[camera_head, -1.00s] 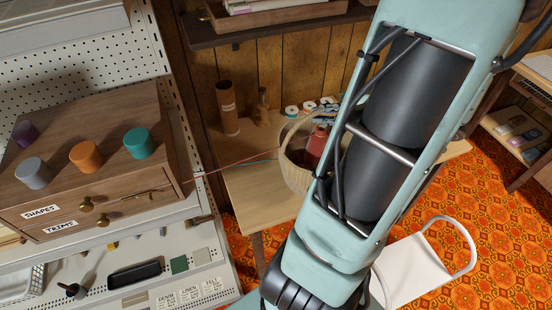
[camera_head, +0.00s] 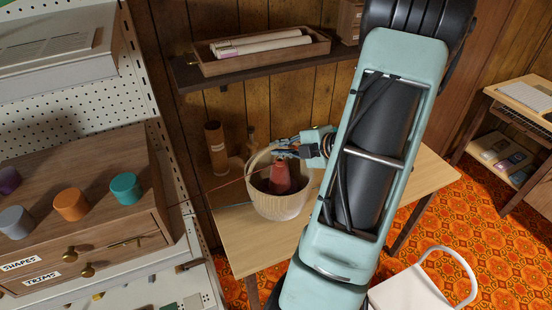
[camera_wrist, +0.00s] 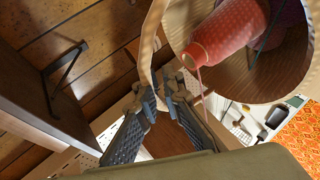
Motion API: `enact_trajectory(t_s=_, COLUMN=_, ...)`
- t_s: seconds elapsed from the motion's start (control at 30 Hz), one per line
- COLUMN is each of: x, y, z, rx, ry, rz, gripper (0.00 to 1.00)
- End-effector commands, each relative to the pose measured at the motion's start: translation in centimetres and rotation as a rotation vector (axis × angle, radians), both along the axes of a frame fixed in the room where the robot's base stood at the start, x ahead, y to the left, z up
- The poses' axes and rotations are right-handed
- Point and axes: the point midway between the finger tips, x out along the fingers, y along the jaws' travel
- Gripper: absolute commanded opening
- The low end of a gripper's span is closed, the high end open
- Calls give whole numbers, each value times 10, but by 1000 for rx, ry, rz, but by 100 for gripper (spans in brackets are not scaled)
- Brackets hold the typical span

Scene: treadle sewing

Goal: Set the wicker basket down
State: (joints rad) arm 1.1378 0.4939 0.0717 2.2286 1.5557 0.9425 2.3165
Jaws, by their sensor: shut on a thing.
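The wicker basket (camera_head: 281,203) is pale and woven, with an arched handle (camera_head: 256,160). In the head view it shows in front of and above the wooden table (camera_head: 243,247); I cannot tell if its base touches the top. In the wrist view the fingers (camera_wrist: 160,88) close around the handle strip (camera_wrist: 149,45), with the red thing (camera_wrist: 232,36) in the basket (camera_wrist: 272,82) at upper right.
A brown cylinder (camera_head: 216,148) stands at the table's back left. A dark wall shelf (camera_head: 200,76) holds a tray of rolls above. The table's right part (camera_head: 425,177) is clear. A white chair (camera_head: 410,292) stands in front.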

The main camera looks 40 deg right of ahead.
Motion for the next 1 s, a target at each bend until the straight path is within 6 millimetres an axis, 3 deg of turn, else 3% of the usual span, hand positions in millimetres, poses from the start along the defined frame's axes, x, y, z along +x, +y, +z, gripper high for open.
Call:
enact_trajectory(t_s=0.3, x=18, y=0, z=-21, rx=2, ry=-1, rz=2, gripper=0)
enact_trajectory(t_s=0.53, x=17, y=0, z=-47, rx=2, ry=-1, rz=0, gripper=0)
enact_trajectory(t_s=0.97, x=17, y=0, z=-53, rx=0, ry=-2, rz=1, gripper=0)
enact_trajectory(t_s=1.0, x=17, y=0, z=-54, rx=0, ry=1, rz=0, gripper=9)
